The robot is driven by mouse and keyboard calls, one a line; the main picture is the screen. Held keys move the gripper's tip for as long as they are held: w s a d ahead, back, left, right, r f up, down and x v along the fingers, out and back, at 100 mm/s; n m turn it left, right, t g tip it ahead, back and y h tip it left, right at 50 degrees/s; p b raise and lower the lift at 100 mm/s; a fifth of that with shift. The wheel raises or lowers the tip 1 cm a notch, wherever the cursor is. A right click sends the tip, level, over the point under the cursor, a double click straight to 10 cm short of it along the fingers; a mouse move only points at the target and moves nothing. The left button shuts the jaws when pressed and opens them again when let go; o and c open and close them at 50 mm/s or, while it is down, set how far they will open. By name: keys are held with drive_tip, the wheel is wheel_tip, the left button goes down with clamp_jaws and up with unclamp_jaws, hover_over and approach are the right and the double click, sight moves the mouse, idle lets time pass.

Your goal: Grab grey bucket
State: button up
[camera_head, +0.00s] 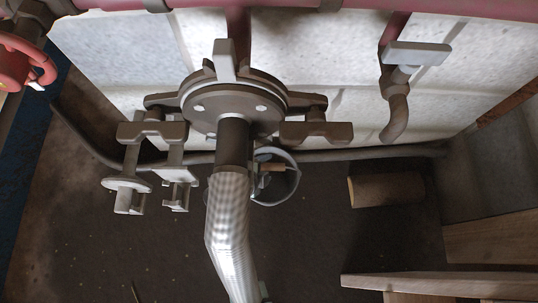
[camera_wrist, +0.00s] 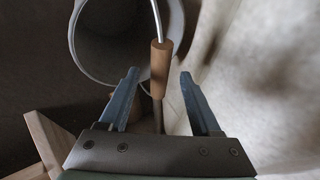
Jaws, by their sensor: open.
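The grey bucket (camera_head: 287,184) stands on the dark floor below the pipework in the head view, partly hidden by the flexible metal hose. In the wrist view the bucket (camera_wrist: 112,45) fills the upper left, its round mouth towards the camera. Its wire handle carries a wooden grip (camera_wrist: 160,66), which also shows in the head view (camera_head: 270,167). My gripper (camera_wrist: 159,74) is open and empty. In the wrist view the wooden grip appears between its two fingertips, with a gap on each side. I cannot clearly make out my gripper in the head view.
A ribbed metal hose (camera_head: 229,240) runs down beside the bucket from a flanged fitting (camera_head: 233,103). A pale stone wall (camera_head: 330,70) stands behind. A log (camera_head: 387,190) lies to the right, near wooden boards (camera_head: 490,240). A tap (camera_head: 397,105) hangs at upper right.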

drive_tip(key=b+x, duration=0.1)
drive_tip(key=x, duration=0.1)
drive_tip(key=shift+w+d+f, duration=0.1)
drive_tip(key=shift+w+f, duration=0.1)
drive_tip(key=shift+f, duration=0.15)
drive_tip(key=shift+r, duration=0.1)
clamp_jaws()
idle(1.0)
